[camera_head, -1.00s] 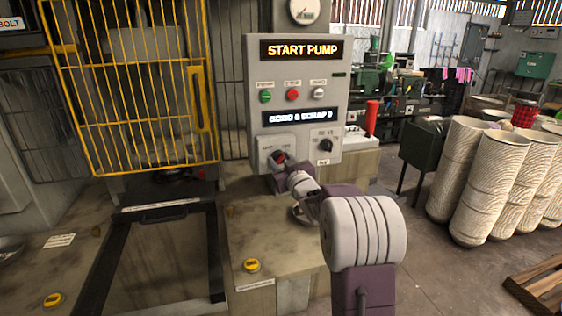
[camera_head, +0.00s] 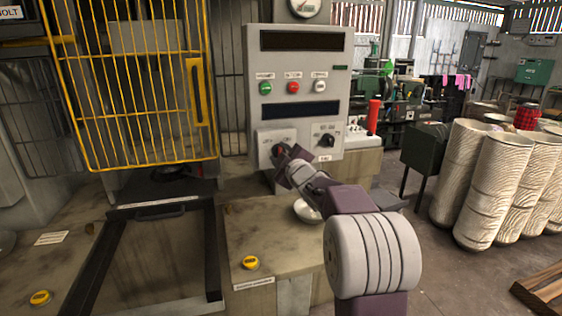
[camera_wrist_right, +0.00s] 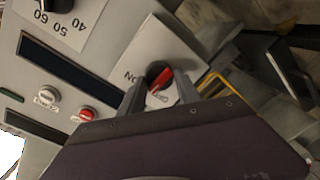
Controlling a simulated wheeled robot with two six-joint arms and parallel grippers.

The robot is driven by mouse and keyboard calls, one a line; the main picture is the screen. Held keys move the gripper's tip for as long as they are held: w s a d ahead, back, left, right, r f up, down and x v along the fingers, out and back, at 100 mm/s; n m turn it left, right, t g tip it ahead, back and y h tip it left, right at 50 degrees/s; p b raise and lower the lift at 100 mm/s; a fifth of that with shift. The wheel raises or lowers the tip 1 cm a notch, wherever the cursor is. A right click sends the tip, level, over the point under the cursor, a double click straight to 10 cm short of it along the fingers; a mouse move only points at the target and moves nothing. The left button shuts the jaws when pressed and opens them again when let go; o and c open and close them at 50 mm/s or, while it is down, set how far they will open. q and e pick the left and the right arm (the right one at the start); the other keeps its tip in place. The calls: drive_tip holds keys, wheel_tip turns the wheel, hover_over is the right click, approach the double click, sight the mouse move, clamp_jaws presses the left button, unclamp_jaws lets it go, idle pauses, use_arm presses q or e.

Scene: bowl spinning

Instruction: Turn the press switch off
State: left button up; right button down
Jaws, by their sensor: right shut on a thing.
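The press switch is a rotary knob with a red pointer (camera_wrist_right: 160,82) on a light plate at the lower left of the grey control panel (camera_head: 300,73). In the head view the knob (camera_head: 279,150) is partly hidden by my right gripper (camera_head: 281,158). In the right wrist view my right gripper (camera_wrist_right: 160,92) has its two fingers on either side of the knob, shut on it. Both displays on the panel, the upper one (camera_head: 301,41) and the lower one (camera_head: 301,111), are dark. My left gripper does not show.
A second black knob (camera_head: 327,141) sits right of the switch. Green (camera_head: 265,88), red (camera_head: 293,87) and white (camera_head: 320,87) buttons are above. A yellow cage door (camera_head: 140,85) stands left.

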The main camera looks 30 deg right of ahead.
drive_tip(key=shift+a+n+h+b, duration=0.15)
drive_tip(key=shift+n+h+b, duration=0.25)
drive_tip(key=shift+n+b, duration=3.15)
drive_tip(key=shift+n+g+p, duration=0.3)
drive_tip(key=shift+n+p, duration=0.65)
drive_tip(key=shift+n, duration=0.2)
drive_tip(key=c, duration=0.9)
unclamp_jaws()
drive_tip(key=shift+s+f, duration=0.1)
drive_tip(key=v, duration=0.9)
